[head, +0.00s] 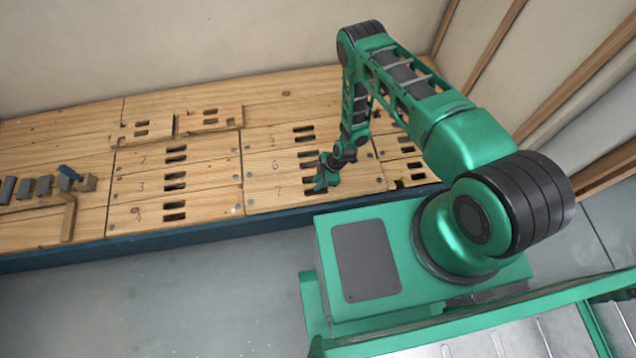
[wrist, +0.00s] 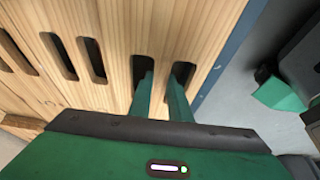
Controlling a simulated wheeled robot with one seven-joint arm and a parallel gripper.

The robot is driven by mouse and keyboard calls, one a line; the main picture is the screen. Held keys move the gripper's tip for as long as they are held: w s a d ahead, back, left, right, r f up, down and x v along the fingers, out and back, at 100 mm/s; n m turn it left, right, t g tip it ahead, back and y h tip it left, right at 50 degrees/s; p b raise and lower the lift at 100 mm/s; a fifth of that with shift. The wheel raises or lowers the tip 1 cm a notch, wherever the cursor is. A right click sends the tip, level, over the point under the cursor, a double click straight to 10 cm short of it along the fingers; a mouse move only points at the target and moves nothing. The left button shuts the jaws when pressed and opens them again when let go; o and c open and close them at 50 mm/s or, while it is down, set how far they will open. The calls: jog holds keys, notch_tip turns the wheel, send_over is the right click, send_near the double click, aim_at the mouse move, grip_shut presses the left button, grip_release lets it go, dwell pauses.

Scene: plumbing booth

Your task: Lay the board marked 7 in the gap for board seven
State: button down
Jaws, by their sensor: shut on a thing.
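The board marked 7 (head: 270,197) is the front board of the middle bay, in front of the board marked 6 (head: 262,170). It looks about level with its neighbours; I cannot tell whether it is fully seated. My gripper (head: 319,187) is over its slots. In the wrist view, my gripper's two fingers (wrist: 160,92) reach into the two slots of this board (wrist: 178,25) and are shut on the wood between them. The fingertips are hidden in the slots. The gap under the board cannot be seen.
Two loose slotted boards, left (head: 128,133) and right (head: 228,121), lie at the back of the deck. Small blocks and a wooden L-shaped piece (head: 69,217) are at the far left. A blue front edge (head: 190,233) borders the deck, with grey floor beyond.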

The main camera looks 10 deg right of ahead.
jog(key=shift+f, duration=1.25)
dwell(0.5)
jog(key=c, duration=1.6)
grip_release()
jog(key=shift+o, duration=0.2)
jog(key=v, duration=1)
jog(key=shift+d+r, duration=0.25)
jog(key=shift+r, duration=0.05)
jog(key=shift+w+r, duration=0.1)
jog(key=shift+w, duration=0.05)
